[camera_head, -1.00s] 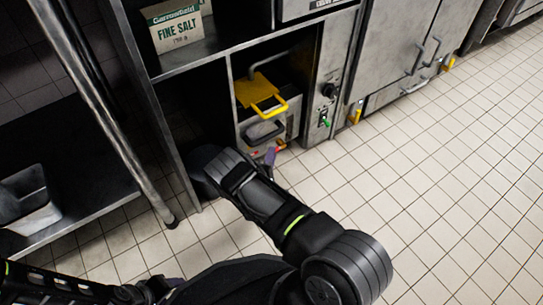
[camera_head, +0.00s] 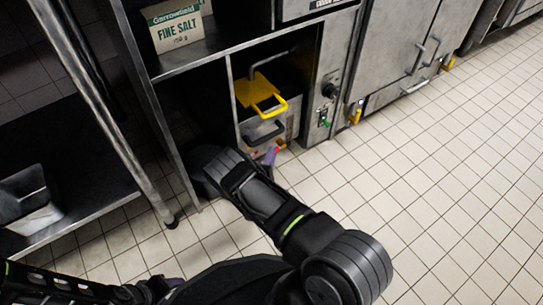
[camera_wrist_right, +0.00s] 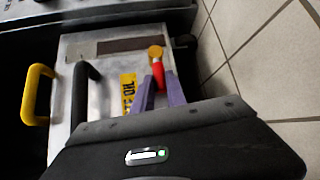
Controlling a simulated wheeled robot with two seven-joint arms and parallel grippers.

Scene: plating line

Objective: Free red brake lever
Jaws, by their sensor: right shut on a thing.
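The red brake lever (camera_wrist_right: 158,75) shows in the right wrist view, with a round orange-yellow end, at the edge of a metal unit. My right gripper (camera_wrist_right: 160,92) has its purple fingers on either side of the red shaft and is shut on it. In the head view, the right gripper (camera_head: 270,157) is low in front of the unit, and only a small red bit of the lever (camera_head: 278,150) shows. My left gripper (camera_head: 172,283) is at the bottom left, mostly hidden and dark; its jaws cannot be made out.
A black handle (camera_wrist_right: 84,95) and a yellow handle (camera_wrist_right: 38,95) stand left of the lever. A yellow label (camera_wrist_right: 128,92) lies close beside it. A steel shelf post (camera_head: 170,150) stands left of my right arm. Tiled floor (camera_head: 430,180) is clear on the right.

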